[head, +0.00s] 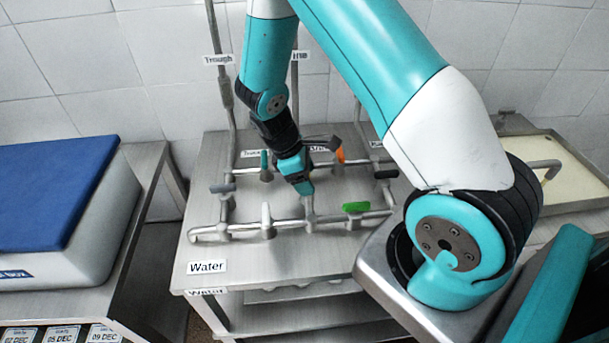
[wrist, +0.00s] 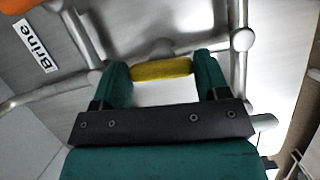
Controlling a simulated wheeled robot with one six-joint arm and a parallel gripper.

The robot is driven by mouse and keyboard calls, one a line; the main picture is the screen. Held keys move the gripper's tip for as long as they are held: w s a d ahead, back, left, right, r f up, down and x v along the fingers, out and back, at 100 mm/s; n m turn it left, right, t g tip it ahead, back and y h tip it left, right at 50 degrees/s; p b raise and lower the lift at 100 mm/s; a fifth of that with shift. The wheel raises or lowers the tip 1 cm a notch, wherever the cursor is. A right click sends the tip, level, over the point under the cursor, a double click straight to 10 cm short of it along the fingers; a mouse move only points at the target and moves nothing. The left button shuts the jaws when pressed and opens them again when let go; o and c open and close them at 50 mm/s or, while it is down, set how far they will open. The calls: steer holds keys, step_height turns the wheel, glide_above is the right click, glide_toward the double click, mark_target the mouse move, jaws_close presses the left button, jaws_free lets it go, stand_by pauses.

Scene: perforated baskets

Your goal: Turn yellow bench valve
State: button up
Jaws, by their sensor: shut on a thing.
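The yellow bench valve shows in the wrist view as a short yellow handle (wrist: 160,70) on a metal pipe fitting. My gripper's two green fingers (wrist: 162,76) stand at either end of the handle and are shut on it. In the head view my gripper (head: 304,188) points down at the middle of the pipework on the steel bench (head: 205,265). There the yellow handle is hidden behind my gripper.
Other valve handles stand close by: green (head: 356,207), orange (head: 340,155), teal (head: 264,160), black (head: 386,174), dark grey (head: 222,188) and pale grey (head: 266,215). Metal pipes surround my gripper. A blue-topped box (head: 45,195) stands at left, a tray (head: 570,165) at right.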

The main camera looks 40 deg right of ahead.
steer(key=m+y, duration=0.1)
steer(key=m, duration=0.3)
steer(key=shift+w+d+r+g, duration=0.1)
steer(key=shift+w+g, duration=0.05)
steer(key=shift+g, duration=0.25)
steer(key=m+y, duration=0.1)
steer(key=m, duration=0.3)
steer(key=shift+g+y, duration=0.3)
steer(key=shift+y, duration=0.1)
steer(key=m, duration=0.2)
steer(key=m+y, duration=0.1)
steer(key=m, duration=0.1)
steer(key=shift+d+y, duration=0.15)
steer(key=shift+y, duration=0.15)
steer(key=shift+m+t+y, duration=0.4)
steer(key=shift+m+y, duration=0.3)
steer(key=shift+m, duration=1.5)
steer(key=o, duration=0.9)
steer(key=shift+o, duration=0.2)
steer(key=b+v, duration=0.2)
steer(key=v, duration=1.5)
steer(key=shift+d+b, duration=0.15)
steer(key=shift+b, duration=0.15)
